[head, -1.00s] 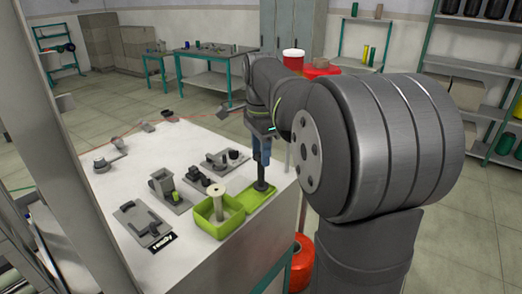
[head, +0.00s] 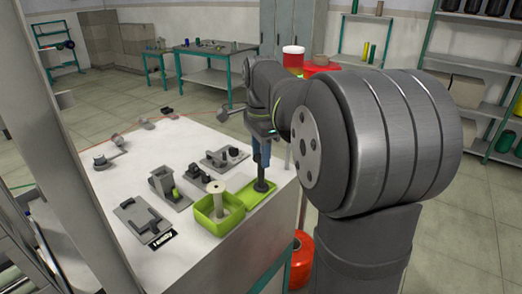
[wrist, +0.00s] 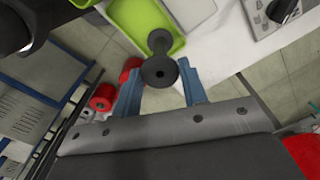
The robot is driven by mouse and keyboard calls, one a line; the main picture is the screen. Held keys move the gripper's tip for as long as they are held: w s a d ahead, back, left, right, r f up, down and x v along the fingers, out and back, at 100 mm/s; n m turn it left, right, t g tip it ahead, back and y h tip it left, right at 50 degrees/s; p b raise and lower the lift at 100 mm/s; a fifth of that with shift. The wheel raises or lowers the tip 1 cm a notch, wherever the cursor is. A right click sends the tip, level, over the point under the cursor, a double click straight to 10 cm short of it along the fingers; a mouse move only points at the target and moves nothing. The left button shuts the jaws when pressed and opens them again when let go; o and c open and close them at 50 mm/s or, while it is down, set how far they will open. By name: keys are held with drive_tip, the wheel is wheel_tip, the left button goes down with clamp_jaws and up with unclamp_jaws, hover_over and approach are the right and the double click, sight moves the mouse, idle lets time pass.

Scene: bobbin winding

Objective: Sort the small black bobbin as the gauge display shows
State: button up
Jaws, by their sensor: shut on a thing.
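My gripper (wrist: 160,88) has blue fingers and is shut on the small black bobbin (wrist: 158,70). The wrist view shows the bobbin between the fingertips, its round flange with a centre hole facing the camera. In the head view my gripper (head: 262,162) points down and the black bobbin (head: 261,186) is below it, over the shallow green tray (head: 262,200). I cannot tell whether it touches the tray floor. The green tray also shows in the wrist view (wrist: 118,16). I cannot make out a readable gauge display.
Left of the tray is a green box (head: 205,236) with an upright pale spool (head: 218,200) in it. Several grey devices (head: 165,185) stand on the white worktop (head: 130,165). The worktop's right edge is close to the tray.

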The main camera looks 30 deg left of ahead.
drive_tip(key=o, duration=0.9)
drive_tip(key=shift+r, duration=0.1)
drive_tip(key=shift+r, duration=3.4)
wheel_tip(320, 180, down, 7)
drive_tip(key=shift+f, duration=0.1)
drive_tip(key=shift+r, duration=0.2)
drive_tip(key=shift+r, duration=0.1)
